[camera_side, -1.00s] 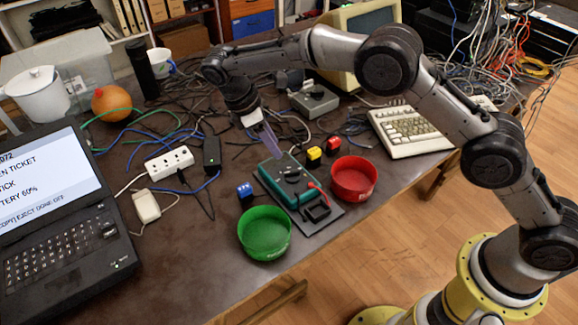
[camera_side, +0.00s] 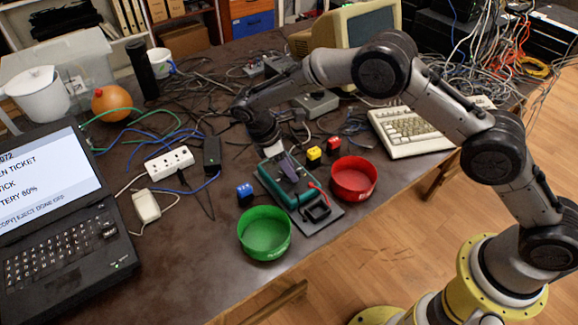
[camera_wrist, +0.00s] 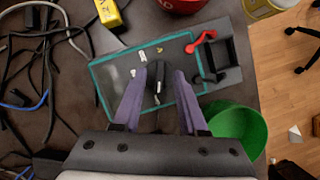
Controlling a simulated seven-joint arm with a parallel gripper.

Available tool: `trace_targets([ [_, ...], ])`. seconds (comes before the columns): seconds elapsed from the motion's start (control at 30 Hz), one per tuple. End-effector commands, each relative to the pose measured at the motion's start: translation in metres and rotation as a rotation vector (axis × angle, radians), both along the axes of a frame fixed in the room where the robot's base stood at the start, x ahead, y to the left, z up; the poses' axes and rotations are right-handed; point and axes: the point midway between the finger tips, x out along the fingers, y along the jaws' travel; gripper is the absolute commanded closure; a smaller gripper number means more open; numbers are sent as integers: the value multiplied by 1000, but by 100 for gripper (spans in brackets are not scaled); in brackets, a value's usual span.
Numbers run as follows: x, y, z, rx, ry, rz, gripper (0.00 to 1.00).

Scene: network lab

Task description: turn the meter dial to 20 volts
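The teal-framed meter (camera_side: 268,183) lies on the table between the green and red bowls. In the wrist view the meter (camera_wrist: 112,79) has a grey face and a black dial knob (camera_wrist: 158,78) with a pale mark. My gripper (camera_side: 292,177) is low over the meter's face in the side view. In the wrist view my gripper (camera_wrist: 160,72) is open, with one pale purple finger on each side of the knob and a gap visible. I cannot tell how far down the fingers reach around the knob. The dial's scale and voltage labels are not readable.
A red lead (camera_wrist: 205,40) and black holder (camera_side: 316,211) are at the meter's end. The green bowl (camera_side: 264,233) and red bowl (camera_side: 353,178) flank it. Cables lie behind.

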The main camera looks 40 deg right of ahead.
Motion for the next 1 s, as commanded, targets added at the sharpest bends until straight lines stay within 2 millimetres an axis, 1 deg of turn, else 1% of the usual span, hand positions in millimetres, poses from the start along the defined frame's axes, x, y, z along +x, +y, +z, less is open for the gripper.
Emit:
trace_targets([
  [0.03,0,0,0,0,0,0,69],
  [0.17,0,0,0,0,0,0,92],
  [0.2,0,0,0,0,0,0,99],
  [0.67,1,0,1,1,-1,-17,100],
  [0.87,2,0,1,1,-2,-97,100],
  [1.0,3,0,1,2,-3,-195,100],
])
